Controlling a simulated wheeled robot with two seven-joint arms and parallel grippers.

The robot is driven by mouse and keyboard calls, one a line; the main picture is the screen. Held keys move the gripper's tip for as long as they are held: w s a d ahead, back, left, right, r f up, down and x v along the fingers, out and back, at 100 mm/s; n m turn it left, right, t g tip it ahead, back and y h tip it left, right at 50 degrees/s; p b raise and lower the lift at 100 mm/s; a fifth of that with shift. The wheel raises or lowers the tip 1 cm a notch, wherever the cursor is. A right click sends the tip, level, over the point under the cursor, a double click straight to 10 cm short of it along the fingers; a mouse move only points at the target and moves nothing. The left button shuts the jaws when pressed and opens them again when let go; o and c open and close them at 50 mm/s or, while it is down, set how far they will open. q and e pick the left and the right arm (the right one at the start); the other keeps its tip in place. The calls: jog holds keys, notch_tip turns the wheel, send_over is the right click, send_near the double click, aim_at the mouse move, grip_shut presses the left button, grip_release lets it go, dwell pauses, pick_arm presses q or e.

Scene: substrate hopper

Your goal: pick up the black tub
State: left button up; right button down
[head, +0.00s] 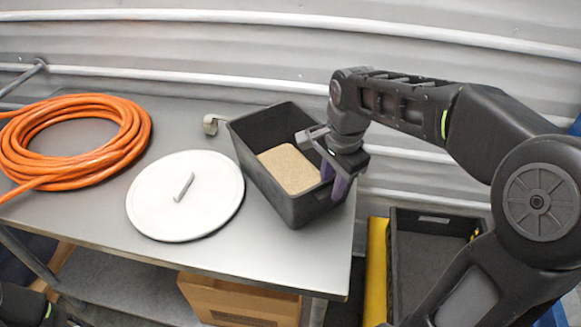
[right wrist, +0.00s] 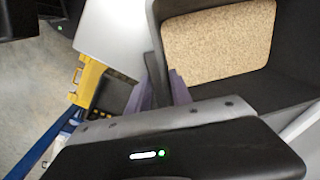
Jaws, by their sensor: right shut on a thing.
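The black tub (head: 270,185) is on the metal table near its right end, with tan granular substrate (head: 289,168) inside. My right gripper (head: 338,186) is shut on the tub's right wall, one purple finger inside and one outside. In the right wrist view the fingers (right wrist: 160,90) straddle the wall of the tub (right wrist: 255,92), and the substrate (right wrist: 220,42) shows beyond. I cannot tell whether the tub's base is touching the table. My left gripper is not in view; only a dark part of my left arm shows at the lower left.
A round white lid (head: 185,205) with a handle lies left of the tub. A coiled orange hose (head: 75,140) lies at the table's left. A black crate (head: 430,255) stands below, right of the table (head: 265,262). A cardboard box (head: 240,300) is under the table.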

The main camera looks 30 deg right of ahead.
jog(key=shift+w+r, duration=0.1)
dwell(0.8)
jog(key=shift+r, duration=0.6)
notch_tip(320, 180, up, 9)
jog(key=shift+b, duration=0.45)
jog(key=shift+f, duration=0.15)
